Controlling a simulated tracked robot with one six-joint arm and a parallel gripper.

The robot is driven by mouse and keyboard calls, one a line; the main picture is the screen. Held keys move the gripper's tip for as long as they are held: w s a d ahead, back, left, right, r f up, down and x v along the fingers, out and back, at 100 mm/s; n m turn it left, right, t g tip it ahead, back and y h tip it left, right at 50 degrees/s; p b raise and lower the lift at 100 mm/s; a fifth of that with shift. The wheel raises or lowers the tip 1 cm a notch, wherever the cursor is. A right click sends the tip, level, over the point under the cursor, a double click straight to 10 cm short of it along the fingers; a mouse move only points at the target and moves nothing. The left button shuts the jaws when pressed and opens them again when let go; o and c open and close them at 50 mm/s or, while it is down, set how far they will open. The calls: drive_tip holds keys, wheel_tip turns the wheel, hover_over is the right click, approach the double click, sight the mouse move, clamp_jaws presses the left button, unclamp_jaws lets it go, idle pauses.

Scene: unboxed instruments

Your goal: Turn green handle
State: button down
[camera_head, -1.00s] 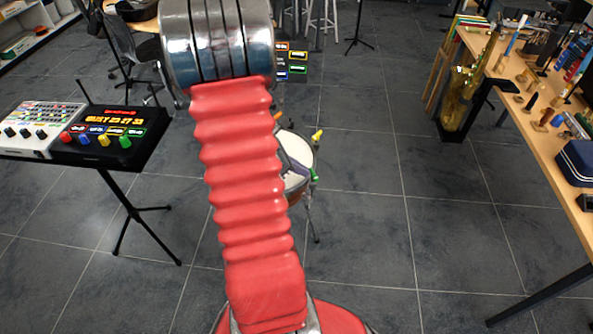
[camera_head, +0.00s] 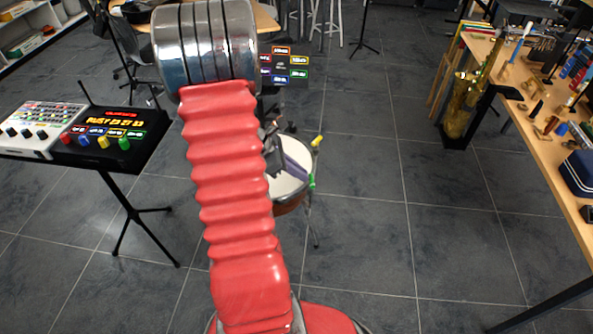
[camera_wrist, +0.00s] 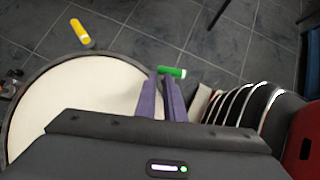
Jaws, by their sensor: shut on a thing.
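The green handle (camera_head: 312,181) sticks out at the rim of a round drum (camera_head: 287,186) with a pale head, on a thin stand. In the wrist view the green handle (camera_wrist: 174,72) lies level just beyond the drum's rim. My gripper (camera_wrist: 161,77) has purple fingers, their tips at the handle's left end, shut on it. In the head view my gripper (camera_head: 304,172) reaches across the drum head, partly hidden behind my red arm. A yellow handle (camera_head: 317,141) sits farther along the rim; it also shows in the wrist view (camera_wrist: 81,33).
A stand with a control panel (camera_head: 110,140) is at the left. A wooden table (camera_head: 545,130) with several small items runs along the right, a brass saxophone (camera_head: 459,110) at its near-left side. The tiled floor right of the drum is clear.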

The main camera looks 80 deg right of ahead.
drive_tip(key=shift+s+a+f, duration=0.2)
drive_tip(key=shift+s+a, duration=0.1)
drive_tip(key=shift+s, duration=0.25)
drive_tip(key=shift+s+a, duration=0.25)
drive_tip(key=shift+a, duration=0.3)
drive_tip(key=shift+w+a, duration=0.15)
drive_tip(key=shift+w, duration=0.4)
drive_tip(key=w, duration=0.2)
drive_tip(key=w+r, duration=0.1)
drive_tip(key=w, duration=0.1)
drive_tip(key=v, duration=1)
drive_tip(key=shift+d, duration=0.3)
drive_tip(key=shift+w, duration=0.1)
